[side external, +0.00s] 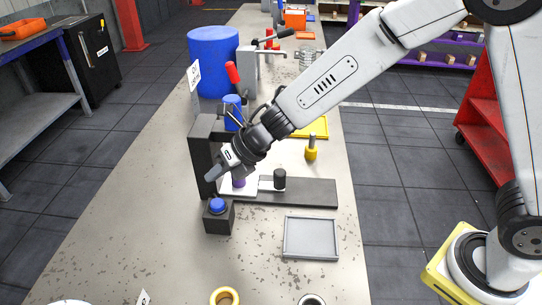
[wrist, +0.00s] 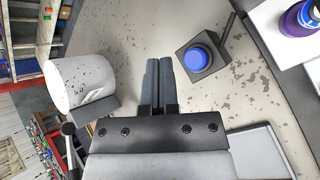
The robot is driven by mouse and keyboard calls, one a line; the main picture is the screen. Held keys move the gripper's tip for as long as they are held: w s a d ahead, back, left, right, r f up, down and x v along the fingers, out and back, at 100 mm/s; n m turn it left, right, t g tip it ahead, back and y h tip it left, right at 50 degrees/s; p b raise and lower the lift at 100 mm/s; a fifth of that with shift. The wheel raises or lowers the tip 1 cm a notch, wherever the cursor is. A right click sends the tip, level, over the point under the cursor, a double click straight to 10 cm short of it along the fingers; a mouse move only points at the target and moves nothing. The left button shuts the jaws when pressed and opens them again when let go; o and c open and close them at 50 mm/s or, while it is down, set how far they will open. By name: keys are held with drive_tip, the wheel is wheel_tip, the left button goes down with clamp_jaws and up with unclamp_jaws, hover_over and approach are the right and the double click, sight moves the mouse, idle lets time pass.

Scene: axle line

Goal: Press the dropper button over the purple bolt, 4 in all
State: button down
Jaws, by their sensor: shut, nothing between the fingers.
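The blue dropper button (side external: 217,205) sits on a small dark box (side external: 218,222) at the near end of the dropper. It also shows in the wrist view (wrist: 197,58), right of my fingers. My gripper (side external: 214,175) is shut and empty, its fingertips above the button box and apart from it. The purple bolt (side external: 239,182) stands on a white plate below the dropper's dark frame (side external: 203,150), partly hidden by my gripper. A purple and blue round part (wrist: 300,20) shows at the wrist view's upper right. The blue dropper bottle (side external: 232,112) is up on the frame.
A black cylinder (side external: 280,179) stands beside the purple bolt on a dark rail (side external: 310,192). A yellow bolt (side external: 311,150) and yellow tray (side external: 320,127) are behind. An empty grey tray (side external: 311,238) lies in front right. The bench left of the button is clear.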

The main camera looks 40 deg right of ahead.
sight(215, 202)
drive_tip(key=shift+r, duration=0.1)
drive_tip(key=shift+r, duration=1.85)
drive_tip(key=shift+f, duration=0.2)
drive_tip(key=shift+f, duration=4.2)
drive_tip(key=shift+f, duration=0.75)
drive_tip(key=shift+s+f, duration=0.1)
drive_tip(key=shift+f, duration=0.4)
drive_tip(key=shift+r, duration=1.2)
